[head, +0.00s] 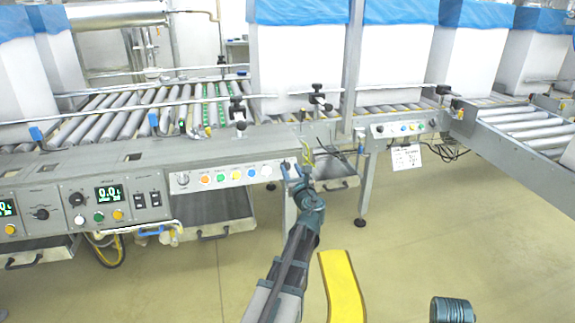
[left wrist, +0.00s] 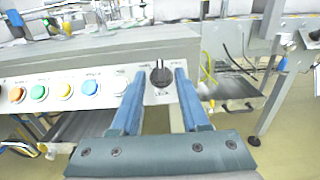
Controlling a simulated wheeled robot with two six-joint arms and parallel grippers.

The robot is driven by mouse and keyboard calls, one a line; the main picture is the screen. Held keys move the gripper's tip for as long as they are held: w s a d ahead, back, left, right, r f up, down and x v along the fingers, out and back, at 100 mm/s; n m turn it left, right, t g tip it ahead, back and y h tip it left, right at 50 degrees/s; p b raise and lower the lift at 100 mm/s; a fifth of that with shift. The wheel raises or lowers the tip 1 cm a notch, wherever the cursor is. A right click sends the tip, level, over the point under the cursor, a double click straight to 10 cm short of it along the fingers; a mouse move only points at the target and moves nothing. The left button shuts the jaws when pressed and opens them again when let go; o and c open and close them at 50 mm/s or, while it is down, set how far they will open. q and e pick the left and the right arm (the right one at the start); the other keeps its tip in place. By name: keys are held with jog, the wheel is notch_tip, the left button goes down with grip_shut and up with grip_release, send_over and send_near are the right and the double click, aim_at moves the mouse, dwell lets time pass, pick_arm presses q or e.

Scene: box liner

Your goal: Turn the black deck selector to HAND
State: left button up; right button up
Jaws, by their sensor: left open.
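The black deck selector (left wrist: 161,75) is a round knob at the right end of a grey button panel (left wrist: 105,72). Its pointer looks roughly upright in the left wrist view, and its lettering is too small to read. My left gripper (left wrist: 159,88) is open, with one blue finger on each side of the knob in that view. I cannot tell whether either finger touches it. In the head view my left gripper (head: 294,172) is at the panel's right end and largely hides the selector.
Orange, green, yellow, blue (head: 252,172) and white buttons line the panel left of the selector. A second control box with a display (head: 109,193) and black knob (head: 77,199) is farther left. A drawer-like tray (head: 338,178) hangs just right of the gripper.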

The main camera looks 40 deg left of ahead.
aim_at(286, 162)
pick_arm(q)
jog(key=shift+x, duration=2.15)
jog(key=shift+s, duration=0.1)
grip_shut()
